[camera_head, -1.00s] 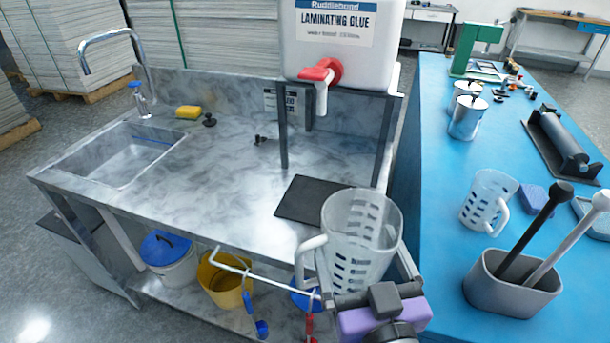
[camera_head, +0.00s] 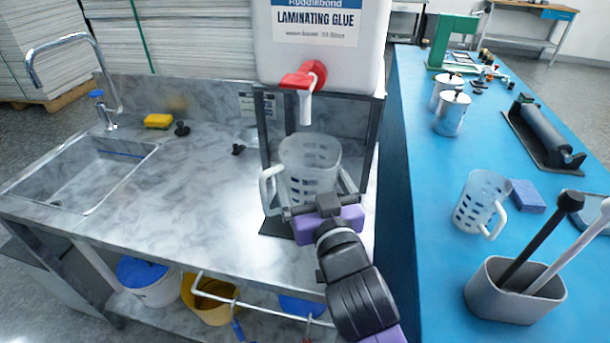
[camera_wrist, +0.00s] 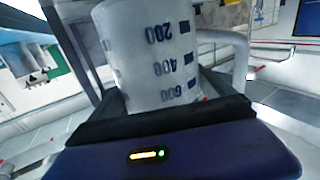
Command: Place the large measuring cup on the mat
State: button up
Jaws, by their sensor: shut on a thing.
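The large measuring cup (camera_head: 310,158) is clear with dark printed marks and a handle on its left. My gripper (camera_head: 312,200) is shut on it and holds it upright over the marble counter, in front of the glue container's stand. The cup also fills the upper middle of the wrist view (camera_wrist: 150,60), with its scale numbers upside down. The dark mat (camera_head: 272,228) lies on the counter below the cup, mostly hidden behind the cup and my gripper. I cannot tell whether the cup touches the mat.
A smaller measuring cup (camera_head: 478,203) and a grey tool holder (camera_head: 512,292) stand on the blue table.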

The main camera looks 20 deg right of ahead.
aim_at(304, 162)
jog(key=w, duration=0.4)
jog(key=shift+w+d, duration=0.1)
jog(key=shift+d, duration=0.25)
jog(key=shift+f, duration=1.75)
jog(key=shift+f, duration=0.2)
jog(key=o, duration=1.1)
jog(key=shift+o, duration=0.2)
jog(key=shift+r, duration=0.2)
jog(key=s+a+b, duration=0.2)
jog(key=s, duration=1)
